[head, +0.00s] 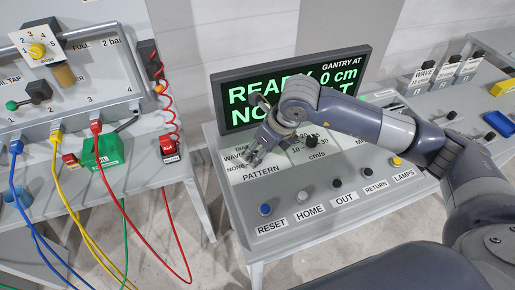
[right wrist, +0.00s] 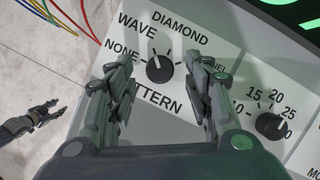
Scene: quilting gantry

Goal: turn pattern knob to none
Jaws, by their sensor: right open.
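The black pattern knob (right wrist: 160,68) shows in the right wrist view, with NONE, WAVE and DIAMOND printed around it and a further label partly hidden. Its white mark points up and slightly left, between the WAVE and DIAMOND words; I cannot tell the exact setting. My right gripper (right wrist: 166,90) is open, with one finger on each side of the knob and visible gaps. In the head view my right gripper (head: 258,150) covers the knob above the PATTERN label. My left gripper (right wrist: 48,112) shows at the left of the right wrist view, open and empty, away from the panel.
The speed knob (right wrist: 270,125) stands right of the pattern knob. A row of buttons, including the blue RESET (head: 265,209), lies along the panel front. The display (head: 290,88) stands behind, partly covered by my arm. Cables and a red coiled hose (head: 168,100) are at the left.

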